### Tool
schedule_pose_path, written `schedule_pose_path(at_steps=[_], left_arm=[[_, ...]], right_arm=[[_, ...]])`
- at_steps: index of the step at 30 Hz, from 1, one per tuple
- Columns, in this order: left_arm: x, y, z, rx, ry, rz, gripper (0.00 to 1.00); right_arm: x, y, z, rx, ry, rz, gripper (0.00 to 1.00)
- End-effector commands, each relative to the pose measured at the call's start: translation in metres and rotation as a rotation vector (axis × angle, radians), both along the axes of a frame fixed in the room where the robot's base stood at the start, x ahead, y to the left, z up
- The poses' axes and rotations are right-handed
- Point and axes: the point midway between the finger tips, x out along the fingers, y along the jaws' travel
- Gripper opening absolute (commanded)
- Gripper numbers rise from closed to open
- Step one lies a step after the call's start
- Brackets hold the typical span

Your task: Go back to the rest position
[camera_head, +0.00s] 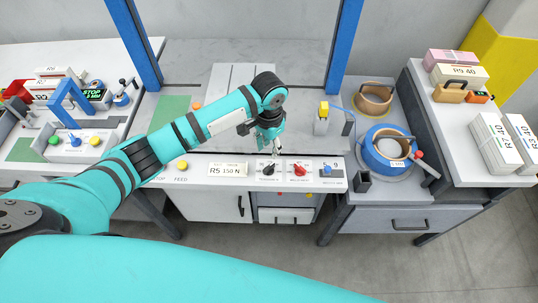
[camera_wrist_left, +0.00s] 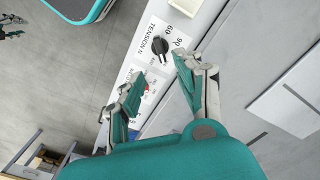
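My left gripper (camera_head: 276,150) hangs over the front control panel of the middle machine (camera_head: 215,171), close above its dials. In the left wrist view its two fingers (camera_wrist_left: 160,84) are spread apart with nothing between them. The black tension knob (camera_head: 268,168) and the red knob (camera_head: 299,170) are just below the fingers. In the wrist view the black knob (camera_wrist_left: 161,46) shows beyond the fingertips, apart from them. The red knob is partly hidden by a finger there. Small dark and teal parts at that view's left edge may be my right gripper; their state is unclear.
A blue knob (camera_head: 327,168) and a yellow button (camera_head: 182,164) sit on the panel. Blue posts (camera_head: 342,45) rise behind. A blue-ringed coil (camera_head: 389,150) stands right, and a side table (camera_head: 455,135) holds boxes. A left bench carries a control box (camera_head: 75,140).

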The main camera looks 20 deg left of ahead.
Motion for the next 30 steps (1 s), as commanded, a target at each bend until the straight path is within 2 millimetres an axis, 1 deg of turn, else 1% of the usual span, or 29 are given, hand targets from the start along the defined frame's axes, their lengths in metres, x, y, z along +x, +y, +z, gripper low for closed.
schedule_pose_path(at_steps=[1, 3, 6, 23, 26, 29, 30], left_arm=[[0.001, 0.0, 0.006, -0.001, -0.003, 0.0, 0.36], [0.001, 0.0, 0.012, -0.001, -0.002, 0.001, 0.36], [0.0, 0.0, 0.016, 0.0, -0.001, 0.0, 0.36], [-0.002, -0.002, 0.014, -0.004, 0.0, -0.003, 0.36], [-0.016, -0.014, 0.005, -0.031, -0.004, -0.023, 0.36], [-0.044, -0.035, -0.008, -0.088, -0.022, -0.052, 0.36], [-0.057, -0.044, -0.013, -0.117, -0.036, -0.059, 0.36]], right_arm=[[0.0, 0.0, 0.0, 0.0, 0.0, 0.0, 0.4], [0.0, 0.0, 0.0, 0.0, 0.0, 0.0, 0.4], [0.0, 0.0, 0.0, 0.001, 0.0, 0.0, 0.4], [0.0, 0.001, 0.0, 0.001, 0.0, 0.0, 0.4], [0.0, 0.001, 0.0, 0.001, 0.0, 0.0, 0.4], [0.0, 0.001, 0.0, 0.001, 0.0, -0.001, 0.4], [0.0, 0.001, 0.0, 0.001, 0.0, -0.001, 0.4]])
